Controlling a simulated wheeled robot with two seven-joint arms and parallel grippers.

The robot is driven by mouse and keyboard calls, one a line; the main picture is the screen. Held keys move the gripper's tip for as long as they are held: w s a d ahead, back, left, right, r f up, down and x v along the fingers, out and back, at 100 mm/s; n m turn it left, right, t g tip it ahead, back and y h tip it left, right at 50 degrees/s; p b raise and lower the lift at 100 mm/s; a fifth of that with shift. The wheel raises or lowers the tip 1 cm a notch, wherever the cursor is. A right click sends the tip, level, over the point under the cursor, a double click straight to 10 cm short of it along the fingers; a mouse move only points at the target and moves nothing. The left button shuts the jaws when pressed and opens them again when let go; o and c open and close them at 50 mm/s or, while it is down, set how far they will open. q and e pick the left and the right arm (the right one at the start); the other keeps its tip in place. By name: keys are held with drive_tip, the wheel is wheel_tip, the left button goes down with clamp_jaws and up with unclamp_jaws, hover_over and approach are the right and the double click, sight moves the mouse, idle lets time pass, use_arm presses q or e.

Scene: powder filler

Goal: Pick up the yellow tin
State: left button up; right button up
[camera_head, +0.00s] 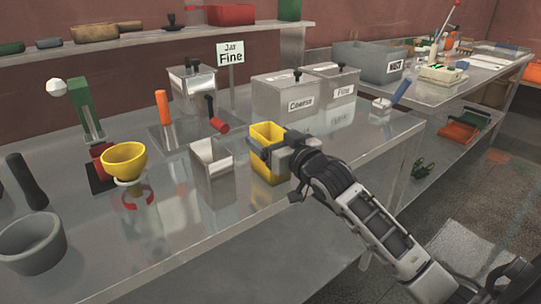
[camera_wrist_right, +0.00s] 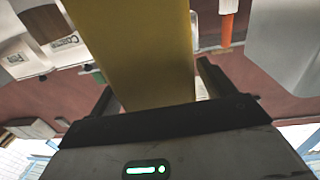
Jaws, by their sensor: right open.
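The yellow tin (camera_head: 266,134) is an open-topped box standing on the steel table in the head view. My right gripper (camera_head: 281,148) is at its near right side, its jaws open, and covers part of the tin. In the right wrist view the tin (camera_wrist_right: 140,55) fills the middle as a plain yellow wall, and the right gripper (camera_wrist_right: 160,90) has one finger on each side of it. Whether either finger touches the tin cannot be told. My left gripper is not in view.
A steel tin (camera_head: 212,170) stands just left of the yellow tin. Behind are lidded bins labelled Coarse (camera_head: 285,101) and Fine (camera_head: 336,85). A yellow bowl (camera_head: 124,160) and a grey mortar (camera_head: 32,245) stand further left. The table's front strip is clear.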

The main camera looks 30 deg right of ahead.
drive_tip(key=shift+w, duration=0.55)
drive_tip(key=c, duration=1.5)
drive_tip(key=shift+r, duration=0.1)
